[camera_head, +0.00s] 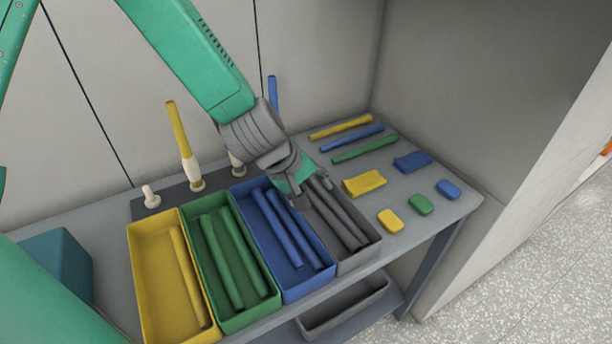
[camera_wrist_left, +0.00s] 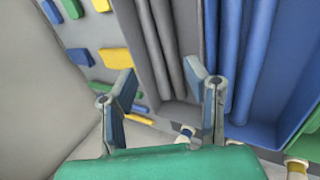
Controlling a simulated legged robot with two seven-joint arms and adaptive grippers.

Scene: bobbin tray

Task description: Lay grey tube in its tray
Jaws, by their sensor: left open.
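The grey tray (camera_head: 362,262) is the rightmost of the row of trays on the table. Grey tubes (camera_head: 346,224) lie lengthwise inside it, side by side; their far ends are partly hidden by my gripper. My left gripper (camera_head: 312,190) is open over the far part of the grey tray, with nothing seen between its fingers. In the left wrist view, the open fingers (camera_wrist_left: 162,84) spread over the grey tray, with two grey tubes (camera_wrist_left: 170,40) lying in it beyond them. I cannot tell whether a finger touches a tube. My right gripper is not in view.
Blue (camera_head: 310,290), green (camera_head: 236,322) and yellow (camera_head: 150,290) trays hold tubes of their colours. Behind them stand pegs, including a yellow bobbin (camera_head: 178,130). Loose tubes (camera_head: 358,146) and small blocks (camera_head: 390,220) lie to the right, near a wall.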

